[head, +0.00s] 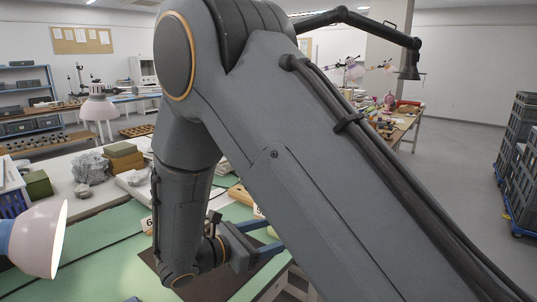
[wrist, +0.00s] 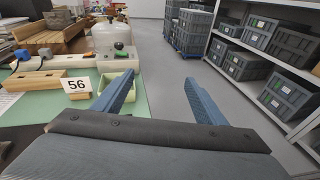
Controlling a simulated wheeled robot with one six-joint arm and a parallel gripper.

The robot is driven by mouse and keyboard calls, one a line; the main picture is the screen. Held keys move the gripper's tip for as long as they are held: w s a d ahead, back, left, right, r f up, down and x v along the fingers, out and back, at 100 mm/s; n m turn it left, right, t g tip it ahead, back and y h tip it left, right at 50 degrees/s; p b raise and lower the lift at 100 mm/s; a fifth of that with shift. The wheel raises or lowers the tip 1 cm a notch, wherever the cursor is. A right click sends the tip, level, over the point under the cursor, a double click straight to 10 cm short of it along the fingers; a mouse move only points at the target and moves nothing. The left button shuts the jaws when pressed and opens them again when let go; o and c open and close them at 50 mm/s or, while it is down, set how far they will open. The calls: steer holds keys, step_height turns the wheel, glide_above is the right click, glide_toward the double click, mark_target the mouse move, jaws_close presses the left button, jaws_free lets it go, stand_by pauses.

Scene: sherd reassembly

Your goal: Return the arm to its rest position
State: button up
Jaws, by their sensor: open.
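My arm fills the middle of the head view, with its forearm hanging down over the green-topped bench (head: 97,262). The fingers point out past the bench edge, over the grey floor (wrist: 172,62). No sherd shows in the gripper.
A number card 56 (wrist: 77,86), wooden blocks and a pale green tray (wrist: 119,80) are left of the fingers. Shelves with grey crates (wrist: 287,95) stand right. A pink lamp (head: 38,240) is near the bench's left.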

steer(key=s+d+f+m+g+y, duration=0.1)
steer(key=s+d+m+g, duration=0.4)
steer(key=d, duration=0.3)
steer(key=s+d+f+m+g+y, duration=0.1)
steer(key=s+d+m+g+y, duration=0.1)
steer(key=s+d+m+g, duration=0.5)
steer(key=s+d+m+t+y, duration=0.2)
steer(key=s+m+y, duration=0.5)
steer(key=m, duration=0.6)
steer(key=shift+s+d+r+y, duration=0.25)
steer(key=shift+d+r+y, duration=0.3)
steer(key=shift+y, duration=0.65)
steer(key=shift+f, duration=0.1)
